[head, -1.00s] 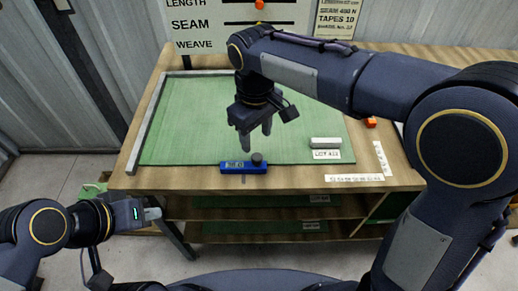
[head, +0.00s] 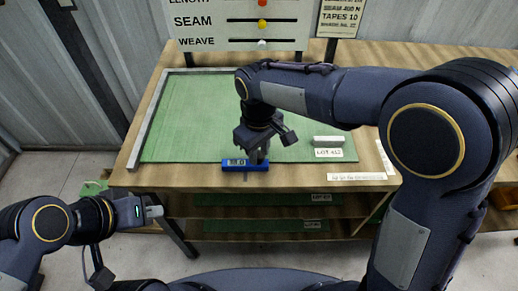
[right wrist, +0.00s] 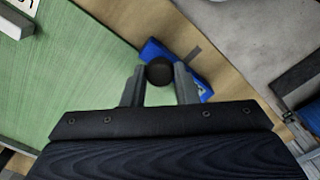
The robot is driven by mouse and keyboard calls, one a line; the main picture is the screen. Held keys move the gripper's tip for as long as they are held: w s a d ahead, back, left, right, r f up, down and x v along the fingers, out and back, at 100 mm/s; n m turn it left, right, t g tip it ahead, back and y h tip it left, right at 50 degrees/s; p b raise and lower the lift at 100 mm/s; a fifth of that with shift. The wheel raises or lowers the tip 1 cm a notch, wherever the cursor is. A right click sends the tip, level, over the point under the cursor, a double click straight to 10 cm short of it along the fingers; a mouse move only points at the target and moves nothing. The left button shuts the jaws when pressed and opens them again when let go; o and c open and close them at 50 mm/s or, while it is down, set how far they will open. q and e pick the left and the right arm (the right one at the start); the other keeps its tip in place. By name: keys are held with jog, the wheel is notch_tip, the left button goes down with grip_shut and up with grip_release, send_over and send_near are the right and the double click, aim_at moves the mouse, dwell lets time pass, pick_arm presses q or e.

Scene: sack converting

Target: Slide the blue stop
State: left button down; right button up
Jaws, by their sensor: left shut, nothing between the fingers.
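The blue stop (head: 232,166) lies at the front edge of the green mat on the bench, with a small display on its face. In the right wrist view the blue stop (right wrist: 194,84) carries a round black knob (right wrist: 159,71). My right gripper (head: 256,158) is down at the stop's right end. In the right wrist view its fingers (right wrist: 160,72) stand apart, one on each side of the knob; I see no clear grip on it. My left gripper (head: 155,212) is shut and empty, left of the bench front.
The green mat (head: 190,120) has a grey rail (head: 148,115) along its left side. A pale bar (head: 328,139) and a lot label (head: 329,153) lie to the right. A board with coloured sliders (head: 245,22) stands behind. Shelves are under the bench.

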grip_shut()
jog(key=s, duration=0.4)
jog(key=shift+s, duration=0.15)
jog(key=o, duration=0.6)
grip_release()
jog(key=shift+s, duration=0.15)
notch_tip(320, 180, up, 8)
jog(key=shift+f, duration=0.1)
